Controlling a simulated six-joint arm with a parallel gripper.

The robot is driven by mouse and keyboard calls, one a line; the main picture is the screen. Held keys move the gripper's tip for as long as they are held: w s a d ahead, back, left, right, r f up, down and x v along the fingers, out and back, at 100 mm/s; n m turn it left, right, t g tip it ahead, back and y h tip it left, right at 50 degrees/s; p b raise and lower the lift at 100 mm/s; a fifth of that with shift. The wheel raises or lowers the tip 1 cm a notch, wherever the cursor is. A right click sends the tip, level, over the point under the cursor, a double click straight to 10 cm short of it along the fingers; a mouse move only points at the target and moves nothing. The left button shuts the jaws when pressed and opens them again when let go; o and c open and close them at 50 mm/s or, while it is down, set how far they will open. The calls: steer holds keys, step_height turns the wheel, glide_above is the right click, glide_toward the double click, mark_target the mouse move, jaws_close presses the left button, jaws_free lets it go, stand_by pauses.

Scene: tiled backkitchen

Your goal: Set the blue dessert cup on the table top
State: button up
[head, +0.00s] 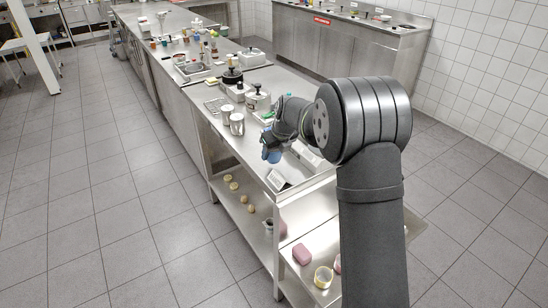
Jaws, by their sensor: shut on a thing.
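The blue dessert cup (271,156) appears as a small blue shape at the end of my arm, in the middle of the head view. My gripper (274,145) is shut on it, and the wrist partly hides the jaws. The cup is over the near part of the steel table top (248,158). I cannot tell how far above the surface it is or whether it touches it.
Two metal canisters (237,124) and a lidded metal container (257,99) stand farther back. White cards (277,180) lie near the front edge.

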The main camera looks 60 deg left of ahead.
steer(key=shift+f, duration=1.25)
steer(key=shift+f, duration=0.15)
steer(key=o, duration=1)
steer(key=v, duration=1.2)
